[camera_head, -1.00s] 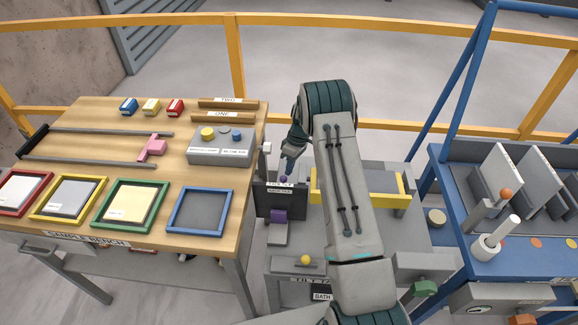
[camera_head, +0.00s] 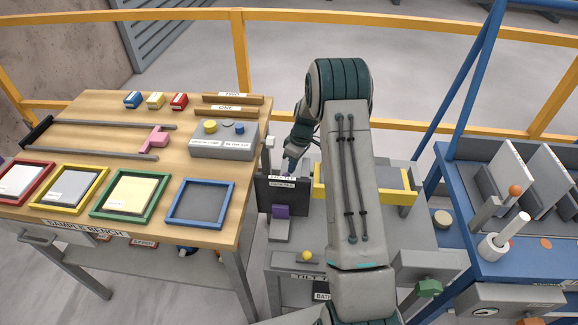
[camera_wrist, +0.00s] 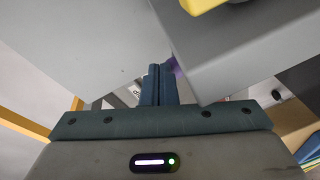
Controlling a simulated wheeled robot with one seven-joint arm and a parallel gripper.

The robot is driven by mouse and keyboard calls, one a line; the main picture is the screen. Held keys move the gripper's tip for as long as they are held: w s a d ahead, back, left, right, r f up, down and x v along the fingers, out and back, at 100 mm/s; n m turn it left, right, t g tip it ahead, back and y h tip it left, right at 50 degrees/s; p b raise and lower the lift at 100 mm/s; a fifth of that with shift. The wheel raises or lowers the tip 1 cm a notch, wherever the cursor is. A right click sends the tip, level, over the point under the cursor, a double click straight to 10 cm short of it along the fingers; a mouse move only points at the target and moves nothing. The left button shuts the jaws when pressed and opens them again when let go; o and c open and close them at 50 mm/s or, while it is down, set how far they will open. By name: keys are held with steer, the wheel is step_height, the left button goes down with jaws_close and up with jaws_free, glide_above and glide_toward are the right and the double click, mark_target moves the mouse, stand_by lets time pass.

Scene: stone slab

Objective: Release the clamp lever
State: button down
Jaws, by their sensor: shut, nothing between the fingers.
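A purple block (camera_head: 281,211) sits on a grey stand in front of the panel. A yellow ball knob (camera_head: 306,256) is at the table's front. No label I can read names the clamp lever.
A yellow frame (camera_head: 395,196) lies on the grey table (camera_head: 408,232) under my arm. The wooden sample bench (camera_head: 100,120) stands at the left, with coloured trays and a grey button box (camera_head: 224,138). A blue workstation (camera_head: 520,260) is at the right. A yellow railing runs behind.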

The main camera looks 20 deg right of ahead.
steer(key=shift+r, duration=0.1)
stand_by(0.3)
steer(key=shift+a+r, duration=0.1)
steer(key=shift+r, duration=0.6)
steer(key=w+d+b+v, duration=0.1)
steer(key=d+v, duration=0.1)
steer(key=v, duration=1)
steer(key=shift+w+d+f, duration=0.15)
steer(key=shift+d+f, duration=0.05)
steer(key=shift+d, duration=0.05)
